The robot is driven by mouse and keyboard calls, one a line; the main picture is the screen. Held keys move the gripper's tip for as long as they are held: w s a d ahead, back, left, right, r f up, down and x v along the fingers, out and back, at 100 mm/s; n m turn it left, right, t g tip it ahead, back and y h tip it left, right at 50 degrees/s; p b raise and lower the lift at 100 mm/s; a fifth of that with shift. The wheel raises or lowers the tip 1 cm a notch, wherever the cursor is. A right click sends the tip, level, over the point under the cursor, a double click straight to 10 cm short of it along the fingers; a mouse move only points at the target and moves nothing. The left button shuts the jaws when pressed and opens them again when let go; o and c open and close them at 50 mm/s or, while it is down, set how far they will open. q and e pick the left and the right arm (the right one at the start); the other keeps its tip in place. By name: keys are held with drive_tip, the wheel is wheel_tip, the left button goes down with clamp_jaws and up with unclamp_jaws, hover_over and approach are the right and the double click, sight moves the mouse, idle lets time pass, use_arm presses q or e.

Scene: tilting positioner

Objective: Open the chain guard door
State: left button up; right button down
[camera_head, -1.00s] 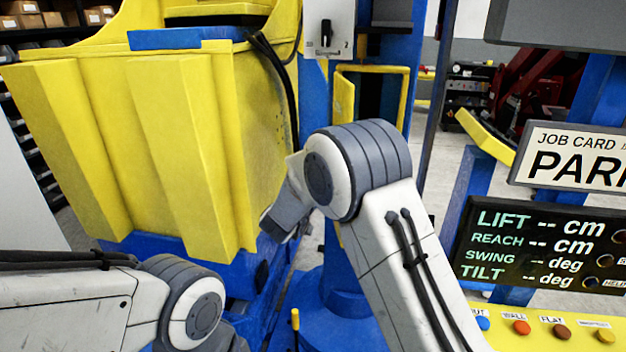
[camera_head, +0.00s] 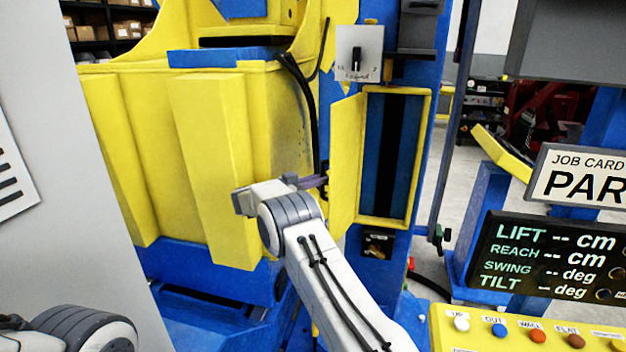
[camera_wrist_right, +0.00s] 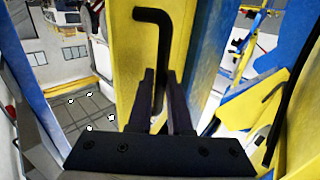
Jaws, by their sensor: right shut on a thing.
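The chain guard door (camera_head: 346,160) is a yellow panel on the blue column. It stands swung out to the left of its yellow-framed opening (camera_head: 424,150), and a dark vertical strip shows inside. My right gripper (camera_head: 320,182) is at the door's left edge, partly hidden by my wrist. In the right wrist view the dark fingers (camera_wrist_right: 162,80) are shut on a black bent handle (camera_wrist_right: 153,15) in front of the yellow door panel (camera_wrist_right: 130,60). The left gripper is out of view; only part of my left arm shows at the lower left.
A large yellow ribbed housing (camera_head: 215,150) stands left of the door, close to my right wrist. A switch box (camera_head: 358,55) sits above the door. A readout panel (camera_head: 545,255) and a yellow button panel (camera_head: 530,325) are at the right.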

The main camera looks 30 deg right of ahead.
drive_tip(key=shift+w+d+r+g, duration=0.1)
drive_tip(key=shift+w+r+g, duration=0.05)
drive_tip(key=shift+w+g, duration=0.2)
idle(0.3)
drive_tip(key=c, duration=0.8)
unclamp_jaws()
drive_tip(key=shift+c, duration=0.2)
drive_tip(key=shift+a, duration=0.25)
drive_tip(key=a+b, duration=0.4)
drive_tip(key=a, duration=0.6)
drive_tip(key=shift+s+a, duration=0.15)
drive_tip(key=shift+s, duration=0.3)
